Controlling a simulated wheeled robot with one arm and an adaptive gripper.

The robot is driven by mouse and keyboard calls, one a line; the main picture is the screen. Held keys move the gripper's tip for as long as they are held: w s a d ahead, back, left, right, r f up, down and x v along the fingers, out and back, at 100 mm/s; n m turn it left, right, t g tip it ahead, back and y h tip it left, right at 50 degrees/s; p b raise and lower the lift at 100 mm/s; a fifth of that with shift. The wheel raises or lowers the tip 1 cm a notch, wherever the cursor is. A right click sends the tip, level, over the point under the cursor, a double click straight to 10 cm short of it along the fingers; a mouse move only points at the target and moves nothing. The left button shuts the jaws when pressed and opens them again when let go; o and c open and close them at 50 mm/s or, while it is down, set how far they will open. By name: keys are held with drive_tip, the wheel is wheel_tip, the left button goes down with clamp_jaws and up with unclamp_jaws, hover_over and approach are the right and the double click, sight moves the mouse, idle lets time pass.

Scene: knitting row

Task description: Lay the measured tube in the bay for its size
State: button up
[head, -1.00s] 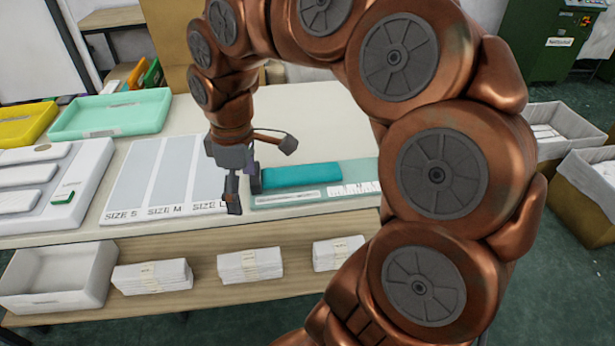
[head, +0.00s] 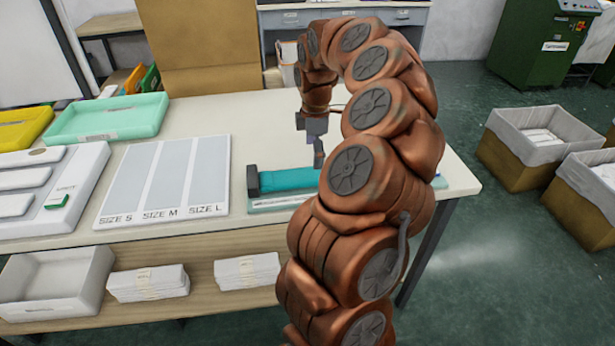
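The teal tube (head: 290,179) lies flat on the pale green measuring board (head: 262,206), its left end at a dark upright block (head: 252,181). My arm hides the tube's right end and much of the board. My gripper (head: 319,158) points down above the tube's visible right part. Only a dark finger shows clearly, so its opening and any contact with the tube cannot be told. The bay board (head: 155,140) lies to the left, with three empty grey strips marked SIZE S (head: 122,188), SIZE M (head: 164,185) and SIZE L (head: 206,175).
A white panel with raised pads (head: 60,217) is left of the bay board. A green tray (head: 110,119) and a yellow tray (head: 20,130) stand behind. White bundles (head: 247,271) lie on the lower shelf. The table behind the boards is clear.

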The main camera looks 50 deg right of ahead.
sight(314, 173)
drive_tip(key=shift+s+a+f+p, duration=0.1)
drive_tip(key=shift+f+p, duration=0.05)
drive_tip(key=shift+f, duration=0.4)
drive_tip(key=shift+s+a+f+p, duration=0.1)
drive_tip(key=shift+f+p, duration=0.05)
drive_tip(key=shift+f, duration=0.35)
drive_tip(key=shift+a+f+p, duration=0.1)
drive_tip(key=shift+f+p, duration=0.25)
drive_tip(key=shift+f, duration=1.4)
drive_tip(key=c, duration=1)
drive_tip(key=shift+r, duration=0.1)
